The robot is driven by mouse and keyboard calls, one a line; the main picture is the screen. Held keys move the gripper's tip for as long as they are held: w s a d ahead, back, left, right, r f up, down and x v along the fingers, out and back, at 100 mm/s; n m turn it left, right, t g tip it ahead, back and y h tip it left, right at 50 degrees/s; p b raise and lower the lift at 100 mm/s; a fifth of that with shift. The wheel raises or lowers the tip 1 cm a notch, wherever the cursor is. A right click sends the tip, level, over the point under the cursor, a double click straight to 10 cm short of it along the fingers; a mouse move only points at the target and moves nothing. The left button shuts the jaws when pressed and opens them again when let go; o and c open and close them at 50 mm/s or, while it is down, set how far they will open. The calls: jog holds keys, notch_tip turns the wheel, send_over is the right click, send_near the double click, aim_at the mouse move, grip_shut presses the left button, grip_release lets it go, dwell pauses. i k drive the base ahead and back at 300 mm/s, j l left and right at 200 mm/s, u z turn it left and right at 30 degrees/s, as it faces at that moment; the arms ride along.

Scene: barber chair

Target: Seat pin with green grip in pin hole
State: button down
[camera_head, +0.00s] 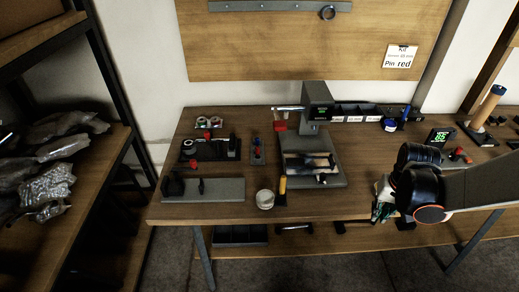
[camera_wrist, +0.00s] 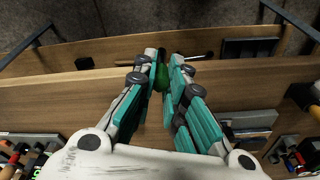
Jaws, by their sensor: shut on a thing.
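My gripper (camera_wrist: 165,85) shows in the wrist view with its teal-padded fingers closed on the pin's green grip (camera_wrist: 161,78). A short dark part shows just past the grip, and the rest of the pin is hidden. In the head view, my gripper (camera_head: 383,203) is at the front edge of the bench, right of the grey press base, and the pin cannot be made out there. I cannot pick out the pin hole in either view.
The wooden bench (camera_head: 235,207) holds a press (camera_head: 318,103), a grey plate (camera_head: 225,190), a white cup (camera_head: 265,199) and a yellow-handled tool (camera_head: 282,188). A card (camera_head: 400,56) on the board reads "Pin red". A display (camera_head: 440,136) stands at right. A lower shelf runs beneath.

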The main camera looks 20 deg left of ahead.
aim_at(189, 149)
jog(key=l+u, duration=0.15)
jog(key=u, duration=0.25)
jog(key=i+l+u, duration=0.1)
jog(key=u, duration=0.35)
jog(key=l+u, duration=0.2)
jog(key=u, duration=0.2)
jog(key=l+u, duration=0.15)
jog(key=u, duration=0.3)
jog(key=i+l, duration=0.3)
jog(key=k, duration=0.4)
